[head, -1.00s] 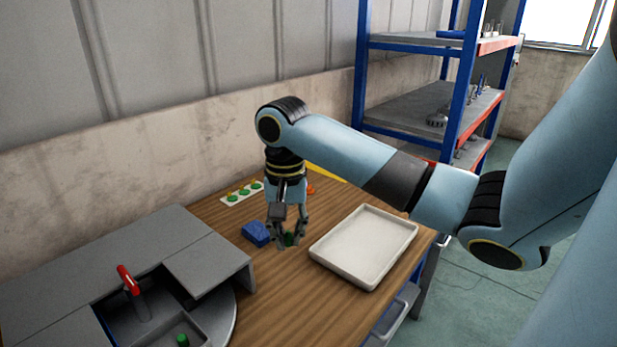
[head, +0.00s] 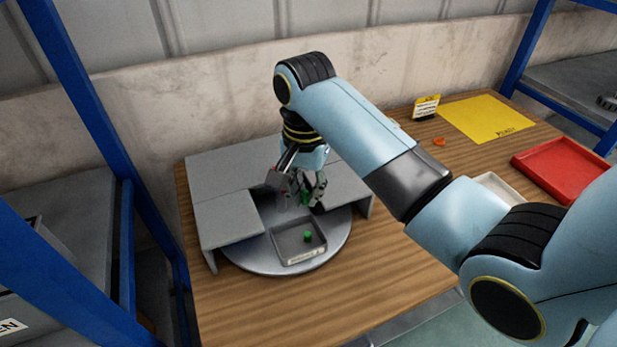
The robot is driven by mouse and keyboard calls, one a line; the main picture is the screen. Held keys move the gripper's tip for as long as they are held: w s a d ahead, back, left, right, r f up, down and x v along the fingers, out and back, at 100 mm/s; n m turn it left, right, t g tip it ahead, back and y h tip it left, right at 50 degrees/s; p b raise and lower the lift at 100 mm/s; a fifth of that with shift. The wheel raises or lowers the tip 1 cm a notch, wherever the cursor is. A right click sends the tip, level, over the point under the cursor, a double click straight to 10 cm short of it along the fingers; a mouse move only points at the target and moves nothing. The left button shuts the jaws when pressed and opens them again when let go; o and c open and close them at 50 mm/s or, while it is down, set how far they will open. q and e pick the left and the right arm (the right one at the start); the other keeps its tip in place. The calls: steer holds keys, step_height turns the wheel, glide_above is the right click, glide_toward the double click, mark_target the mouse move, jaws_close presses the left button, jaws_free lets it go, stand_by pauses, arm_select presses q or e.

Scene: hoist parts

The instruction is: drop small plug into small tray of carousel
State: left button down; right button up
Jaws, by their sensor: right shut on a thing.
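My right gripper (head: 307,204) points down over the carousel (head: 240,262), just behind its open front tray. It is shut on a small green plug (head: 305,197), which is partly covered by the fingers. The small grey tray (head: 283,250) at the front of the carousel has a pale label on its front edge. Another green plug (head: 308,236) is in that tray, right of its middle. I cannot tell whether the held plug is above a tray or how high it is. My left gripper is not in view.
Grey cover panels (head: 228,217) flank the carousel opening on both sides. A white tray (head: 497,186) is partly hidden behind my right arm. A red tray (head: 565,168) and yellow mat (head: 487,118) lie to the right. Blue shelf posts (head: 75,95) stand at left.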

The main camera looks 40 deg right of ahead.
mark_target(306, 191)
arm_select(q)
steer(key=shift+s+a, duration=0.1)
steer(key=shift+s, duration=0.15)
arm_select(e)
steer(key=shift+f, duration=1.2)
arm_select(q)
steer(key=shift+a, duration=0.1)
arm_select(e)
steer(key=o, duration=0.8)
step_height(306, 191, up, 8)
steer(key=shift+f, duration=0.2)
steer(key=shift+f, duration=0.1)
